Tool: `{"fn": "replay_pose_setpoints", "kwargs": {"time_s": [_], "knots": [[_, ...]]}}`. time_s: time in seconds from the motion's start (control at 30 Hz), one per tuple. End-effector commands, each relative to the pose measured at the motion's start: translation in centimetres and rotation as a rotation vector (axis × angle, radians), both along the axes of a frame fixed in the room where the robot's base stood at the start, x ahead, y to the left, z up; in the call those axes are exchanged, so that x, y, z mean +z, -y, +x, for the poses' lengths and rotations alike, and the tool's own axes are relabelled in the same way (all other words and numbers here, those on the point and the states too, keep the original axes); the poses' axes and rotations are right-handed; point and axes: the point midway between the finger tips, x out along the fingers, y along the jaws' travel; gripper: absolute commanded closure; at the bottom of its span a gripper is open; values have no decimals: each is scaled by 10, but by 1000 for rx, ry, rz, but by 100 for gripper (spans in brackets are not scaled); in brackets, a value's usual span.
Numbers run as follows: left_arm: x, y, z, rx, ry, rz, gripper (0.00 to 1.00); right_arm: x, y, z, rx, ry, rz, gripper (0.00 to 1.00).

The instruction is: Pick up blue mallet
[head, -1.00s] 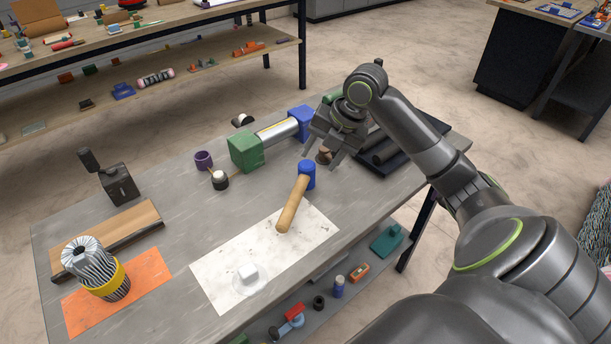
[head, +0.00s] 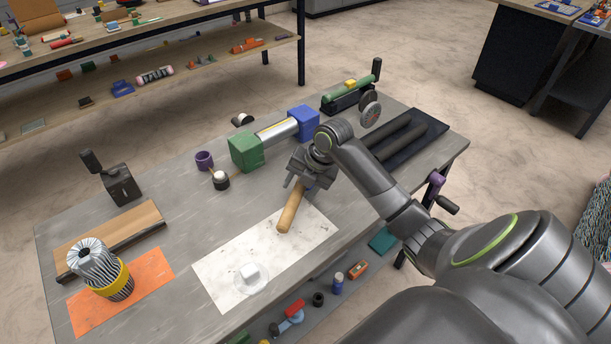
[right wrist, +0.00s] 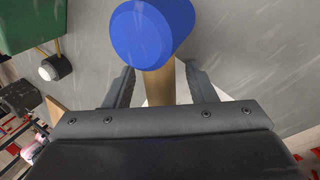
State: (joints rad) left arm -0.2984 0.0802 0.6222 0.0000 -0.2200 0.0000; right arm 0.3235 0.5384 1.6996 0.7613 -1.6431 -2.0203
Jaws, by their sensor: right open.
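The blue mallet lies on the grey workbench, its wooden handle (head: 290,210) resting partly on a white stained sheet. In the head view its blue head is hidden behind my right gripper (head: 304,188). In the right wrist view the blue mallet head (right wrist: 150,32) is large at the top, and the handle (right wrist: 159,88) runs down between the fingers. My right gripper, also in the right wrist view (right wrist: 158,82), is open, with one finger on each side of the handle. I see no clear grip on it. My left gripper is not in view.
A green block (head: 246,152) and a blue block (head: 303,121) with a metal cylinder between them stand behind the gripper.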

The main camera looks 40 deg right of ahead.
Motion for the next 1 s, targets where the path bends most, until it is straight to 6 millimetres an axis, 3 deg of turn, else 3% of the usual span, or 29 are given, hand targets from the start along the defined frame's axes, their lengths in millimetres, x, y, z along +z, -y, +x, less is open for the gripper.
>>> {"fn": "replay_pose_setpoints", "kwargs": {"time_s": [0.27,0.63,1.0], "knots": [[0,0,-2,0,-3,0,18,-2,0,1,-1,0,-2,52],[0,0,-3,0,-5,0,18,-2,0,1,0,1,-1,100],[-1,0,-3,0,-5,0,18,4,0,2,0,5,-2,100]]}}
